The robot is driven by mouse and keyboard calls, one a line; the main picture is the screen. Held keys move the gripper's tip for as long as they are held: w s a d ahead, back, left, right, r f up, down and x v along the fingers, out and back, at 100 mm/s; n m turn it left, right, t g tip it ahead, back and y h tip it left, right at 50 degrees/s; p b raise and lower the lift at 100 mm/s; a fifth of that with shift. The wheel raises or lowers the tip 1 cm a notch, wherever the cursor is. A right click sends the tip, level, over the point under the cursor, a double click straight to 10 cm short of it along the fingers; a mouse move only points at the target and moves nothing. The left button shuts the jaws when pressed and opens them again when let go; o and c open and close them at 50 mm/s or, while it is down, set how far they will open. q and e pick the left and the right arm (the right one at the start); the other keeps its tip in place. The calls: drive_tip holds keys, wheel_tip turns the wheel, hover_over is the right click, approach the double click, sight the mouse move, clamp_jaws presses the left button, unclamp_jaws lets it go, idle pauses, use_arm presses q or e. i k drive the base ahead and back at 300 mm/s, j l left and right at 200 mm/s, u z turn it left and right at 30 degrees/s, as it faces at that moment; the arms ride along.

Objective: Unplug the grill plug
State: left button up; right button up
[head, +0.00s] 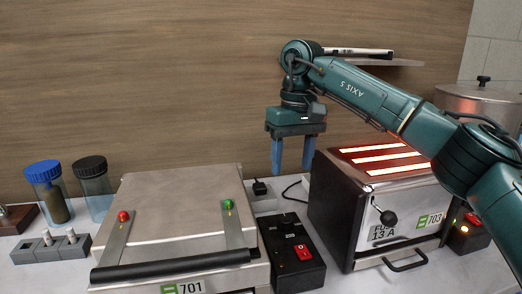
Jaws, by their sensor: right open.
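A small black plug (260,187) sits on a pale socket block (263,204) behind the gap between the two appliances. My right gripper (291,172) points down with its two blue fingers apart and nothing between them. It is above and slightly right of the plug, apart from it. A steel contact grill (180,215) marked 701, with a black front handle, stands closed at the left. I cannot tell which appliance the plug's cord serves. My left gripper is not in view.
A black control box (292,252) with a red switch stands between the appliances. A dark cable (291,187) curves behind it. Two lidded jars (47,195) and a grey block (50,247) are at the left. A shelf (375,62) and a steel pot (475,103) are at the right.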

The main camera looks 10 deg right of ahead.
sight(260, 188)
drive_tip(key=k, duration=1)
